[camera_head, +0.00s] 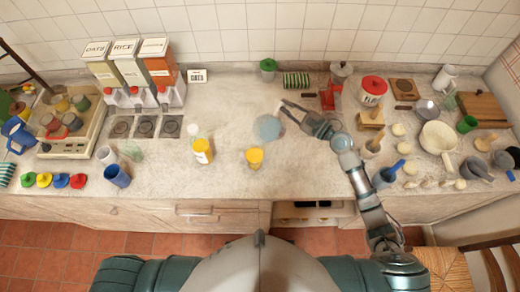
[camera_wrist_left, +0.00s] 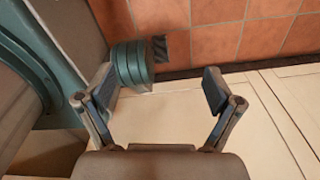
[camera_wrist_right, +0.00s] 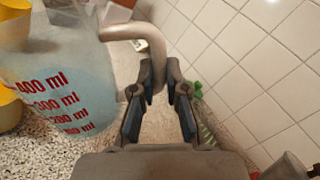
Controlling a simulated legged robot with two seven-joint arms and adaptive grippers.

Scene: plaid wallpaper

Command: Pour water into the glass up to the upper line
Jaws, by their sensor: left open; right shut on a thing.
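A translucent measuring jug (camera_head: 267,127) with bluish contents is above or on the middle of the counter. In the right wrist view the jug (camera_wrist_right: 62,85) shows red millilitre marks and a grey handle (camera_wrist_right: 150,38). My right gripper (camera_head: 287,108), also in that view (camera_wrist_right: 160,78), is shut on the handle. A small yellow cup (camera_head: 254,158) stands just in front of the jug. I cannot tell which vessel is the glass, and no upper line is readable. My left gripper (camera_wrist_left: 160,88) is open and empty, low by the cabinet front, outside the head view.
A faint clear vessel (camera_head: 133,152) and a blue cup (camera_head: 117,176) are farther left. Dispensers (camera_head: 130,70) stand behind. The right side is crowded, with a cream pan (camera_head: 438,138). The counter's middle front is clear.

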